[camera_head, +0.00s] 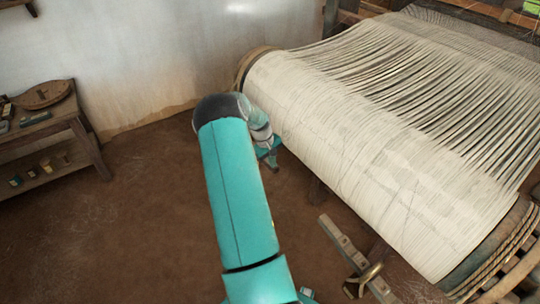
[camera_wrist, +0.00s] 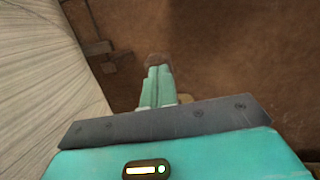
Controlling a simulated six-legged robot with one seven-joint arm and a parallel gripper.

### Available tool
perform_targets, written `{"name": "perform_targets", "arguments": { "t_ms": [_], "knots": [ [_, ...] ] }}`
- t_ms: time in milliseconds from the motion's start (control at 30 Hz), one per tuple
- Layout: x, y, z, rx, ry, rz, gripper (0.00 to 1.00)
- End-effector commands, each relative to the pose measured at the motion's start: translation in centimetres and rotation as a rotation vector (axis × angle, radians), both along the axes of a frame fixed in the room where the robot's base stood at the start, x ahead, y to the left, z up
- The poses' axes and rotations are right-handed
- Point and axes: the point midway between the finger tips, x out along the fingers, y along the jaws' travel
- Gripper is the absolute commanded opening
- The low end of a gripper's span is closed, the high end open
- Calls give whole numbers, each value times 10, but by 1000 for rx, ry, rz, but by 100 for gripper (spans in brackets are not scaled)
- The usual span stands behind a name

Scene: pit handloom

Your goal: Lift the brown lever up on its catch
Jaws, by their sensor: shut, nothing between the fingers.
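A brown wooden bar (camera_head: 345,246) slants beside the near end of the loom's roller in the head view; I cannot tell for sure that it is the lever. A curved brass-coloured piece (camera_head: 366,279), perhaps the catch, sits at its lower part. My gripper (camera_head: 272,164) is left of the roller, apart from the bar, and partly hidden by my arm. In the wrist view my gripper (camera_wrist: 157,68) has its teal fingers together, with nothing held, pointing over the brown floor. No lever is clearly recognisable in the wrist view.
The big roller (camera_head: 330,130) wound with pale threads fills the right side, and its edge (camera_wrist: 60,70) runs along the left of the wrist view. A wooden bench (camera_head: 62,126) with small items stands at the left wall. Brown floor (camera_head: 150,220) between them is clear.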

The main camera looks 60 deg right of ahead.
Motion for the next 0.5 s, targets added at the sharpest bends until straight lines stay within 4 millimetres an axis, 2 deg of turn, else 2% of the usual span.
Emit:
{"name": "perform_targets", "arguments": {
  "t_ms": [333, 500],
  "knots": [
    [0, 0, -2, 0, 0, 0, 0],
    [-4, 2, -16, 3, 1, 0, 0]
  ]
}}
